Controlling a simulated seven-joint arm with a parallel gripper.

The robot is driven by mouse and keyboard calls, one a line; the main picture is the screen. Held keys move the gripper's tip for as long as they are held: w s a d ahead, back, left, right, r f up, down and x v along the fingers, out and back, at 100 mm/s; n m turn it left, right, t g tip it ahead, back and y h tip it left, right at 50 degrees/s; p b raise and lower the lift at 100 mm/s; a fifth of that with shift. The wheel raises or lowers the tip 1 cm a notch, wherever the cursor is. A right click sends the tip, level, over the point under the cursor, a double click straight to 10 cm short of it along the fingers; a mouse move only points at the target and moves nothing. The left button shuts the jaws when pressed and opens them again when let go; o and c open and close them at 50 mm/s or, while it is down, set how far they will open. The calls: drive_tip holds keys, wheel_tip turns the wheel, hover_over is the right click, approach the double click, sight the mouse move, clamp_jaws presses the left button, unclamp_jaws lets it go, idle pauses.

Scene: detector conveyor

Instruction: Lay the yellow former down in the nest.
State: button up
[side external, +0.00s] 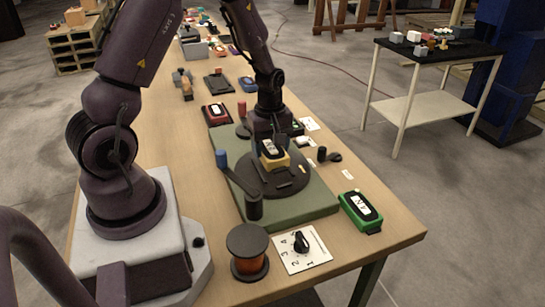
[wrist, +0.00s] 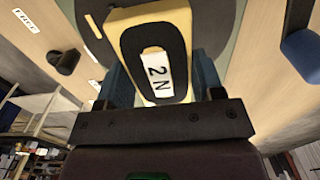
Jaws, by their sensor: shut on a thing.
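The yellow former (side external: 274,161) is a block with a black oval ring and a white label on top; the label reads "N2" in the wrist view, where the former (wrist: 183,18) fills the upper middle. My gripper (side external: 270,143) is shut on it, with one finger on each side in the wrist view (wrist: 160,78). In the side view the former is over a dark round plate (side external: 265,187) on a green base (side external: 312,205). Whether it touches the plate I cannot tell. No nest can be told apart clearly; the former and gripper hide part of the plate.
A blue-knobbed crank (side external: 222,158) and a black post (side external: 254,208) stand at the plate's left and front. A black-knobbed lever (side external: 328,155) is at the right. A green labelled block (side external: 360,213), an orange spool (side external: 248,252) and a dial card (side external: 303,250) lie nearby.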

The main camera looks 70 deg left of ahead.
drive_tip(key=shift+w+a+f, duration=0.1)
drive_tip(key=shift+w+f, duration=0.1)
drive_tip(key=shift+f, duration=0.05)
drive_tip(key=shift+w+a+f, duration=0.1)
drive_tip(key=shift+w+f, duration=0.05)
drive_tip(key=shift+f, duration=1.55)
drive_tip(key=shift+f, duration=0.2)
drive_tip(key=o, duration=1)
drive_tip(key=shift+r, duration=0.1)
